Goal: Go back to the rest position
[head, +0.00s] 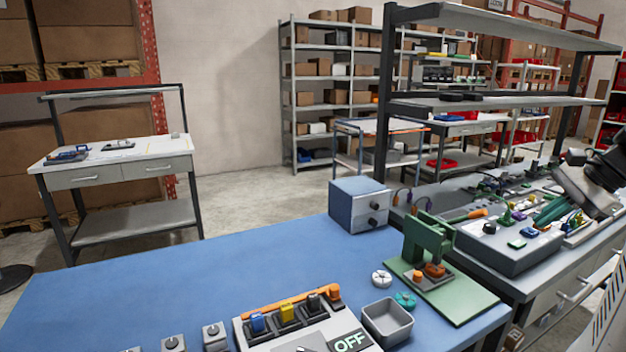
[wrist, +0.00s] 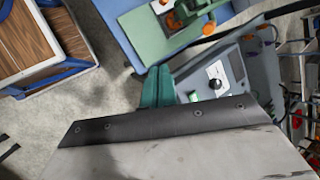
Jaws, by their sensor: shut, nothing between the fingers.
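My gripper (head: 546,212) is at the right of the head view, at the end of my grey arm, above the grey device on the right-hand bench. Its two teal fingers also show in the wrist view (wrist: 158,74), side by side and touching, with nothing between them. The fingers appear apart from the surfaces below, though the exact height is hard to tell. Part of my arm is cut off by the right edge of the head view.
The grey device (head: 508,247) lies below my gripper. Shelf uprights (head: 380,100) stand behind.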

